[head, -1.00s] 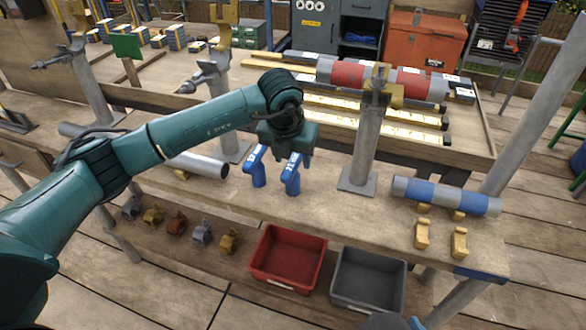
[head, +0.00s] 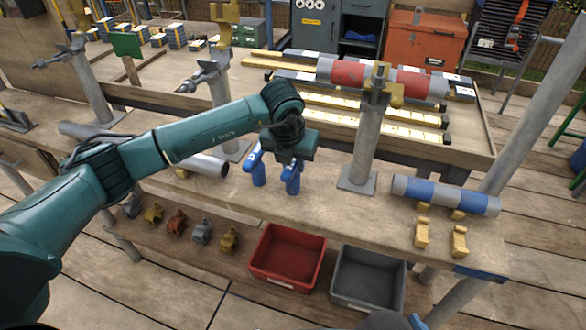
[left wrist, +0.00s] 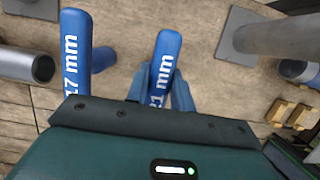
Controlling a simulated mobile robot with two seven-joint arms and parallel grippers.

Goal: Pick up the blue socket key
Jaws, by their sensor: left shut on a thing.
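Two blue socket keys stand side by side on the near workbench. The left wrist view shows their labels: the left key (left wrist: 76,50) reads 17 mm and the right key (left wrist: 165,60) reads 21 mm. In the head view they are the 17 mm key (head: 258,174) and the 21 mm key (head: 293,182). My left gripper (head: 291,164) is down over the right one and shut on the 21 mm key. The gripper body hides part of its handle. The 17 mm key stands free just to the left.
A grey post (head: 364,150) rises just right of the keys, and a grey pipe (head: 203,164) lies to their left. A blue-and-grey pipe (head: 446,195) lies farther right. A red bin (head: 288,283) and a grey bin (head: 367,298) sit below the front edge.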

